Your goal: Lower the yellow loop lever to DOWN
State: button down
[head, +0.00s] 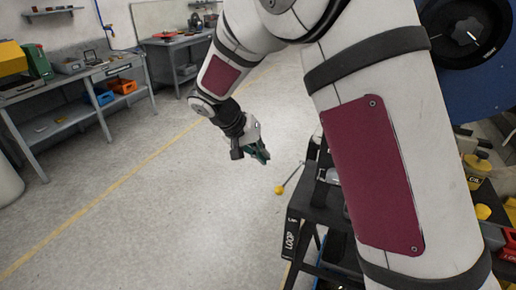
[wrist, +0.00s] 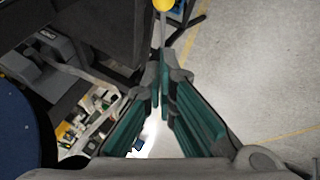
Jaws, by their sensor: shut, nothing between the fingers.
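The loop lever is a thin metal rod with a yellow ball knob (head: 279,190). In the head view it slants down and left from the dark stand, with the knob at its low left end. A plate marked LOOP (head: 290,238) is on the stand below it. My gripper (head: 263,156) has green fingers and is shut and empty, a little above and left of the knob in that view. In the wrist view the knob (wrist: 163,4) is cut by the top edge, and its rod runs down toward my shut fingertips (wrist: 162,82). I cannot tell whether they touch the rod.
The dark stand (head: 320,215) is right of the lever, partly behind my arm. A blue machine with a black dial (head: 470,30) is at the upper right, with yellow OIL containers (head: 477,165) below it. Open grey floor (head: 150,210) lies left. Workbenches (head: 75,75) line the wall.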

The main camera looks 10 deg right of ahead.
jog(key=s+d+f+p, duration=0.1)
jog(key=d+f+p, duration=0.1)
jog(key=f, duration=0.5)
jog(key=shift+s+d, duration=0.15)
jog(key=shift+d, duration=0.5)
jog(key=shift+f, duration=0.1)
notch_tip(320, 180, down, 27)
jog(key=s+a+b, duration=0.1)
jog(key=s+b, duration=0.1)
jog(key=b, duration=0.4)
jog(key=shift+s+a+r, duration=0.2)
jog(key=shift+a, duration=0.2)
